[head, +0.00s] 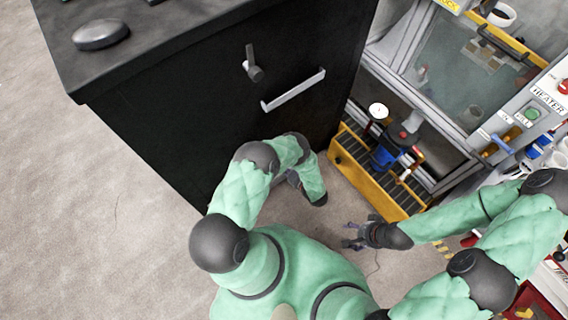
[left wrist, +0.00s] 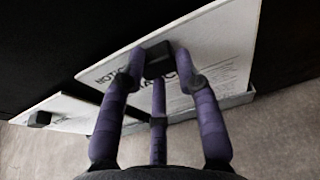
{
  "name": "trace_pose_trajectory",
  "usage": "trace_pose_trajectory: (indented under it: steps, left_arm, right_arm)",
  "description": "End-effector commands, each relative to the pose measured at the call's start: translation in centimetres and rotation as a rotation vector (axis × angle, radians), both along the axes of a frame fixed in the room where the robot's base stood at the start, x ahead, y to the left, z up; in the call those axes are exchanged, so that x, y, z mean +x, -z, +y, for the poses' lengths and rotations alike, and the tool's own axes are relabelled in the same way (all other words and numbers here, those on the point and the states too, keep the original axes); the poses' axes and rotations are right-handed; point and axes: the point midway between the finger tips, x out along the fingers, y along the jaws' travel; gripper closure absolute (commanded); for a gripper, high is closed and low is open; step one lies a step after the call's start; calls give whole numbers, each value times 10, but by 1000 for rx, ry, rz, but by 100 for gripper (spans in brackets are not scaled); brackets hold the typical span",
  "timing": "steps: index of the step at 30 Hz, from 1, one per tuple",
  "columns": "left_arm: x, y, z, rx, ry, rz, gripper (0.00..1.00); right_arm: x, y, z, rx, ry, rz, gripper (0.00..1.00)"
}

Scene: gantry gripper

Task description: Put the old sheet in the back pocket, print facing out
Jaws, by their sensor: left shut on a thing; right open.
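In the left wrist view, a white printed sheet (left wrist: 222,50) stands tilted against a dark face, with the letters "NOTIC" readable and finer print beside them. The purple fingers of my left gripper (left wrist: 160,85) are shut on it near its middle and cover part of the print. A pale grey strip (left wrist: 235,101) runs along its lower edge; I cannot tell whether this is a pocket lip. In the head view the held sheet is hidden behind the left arm. My right gripper (head: 357,236) is open and empty above the floor, by the yellow tray.
A second white panel (left wrist: 75,112) with a dark block on it is at the lower left of the wrist view. The black cabinet (head: 190,110) has a handle. A yellow tray (head: 365,180) with tools and a metal-framed machine (head: 440,80) stand right. Floor is clear at left.

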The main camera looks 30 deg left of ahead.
Motion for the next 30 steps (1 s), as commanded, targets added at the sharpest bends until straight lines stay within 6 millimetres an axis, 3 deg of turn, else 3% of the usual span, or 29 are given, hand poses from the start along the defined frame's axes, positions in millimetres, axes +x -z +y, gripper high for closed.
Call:
trace_pose_trajectory:
  steps: [14,15,17,30]
  left_arm:
    - [-1,11,0,-1,0,1,100]
    - [0,10,0,-1,1,0,56]
    - [0,10,0,-1,0,0,40]
    - [-2,8,-6,-1,2,1,40]
  right_arm:
    - [0,0,0,0,0,0,33]
    - [0,0,0,0,0,0,33]
    - [0,0,0,0,0,0,33]
    - [0,0,0,0,0,0,33]
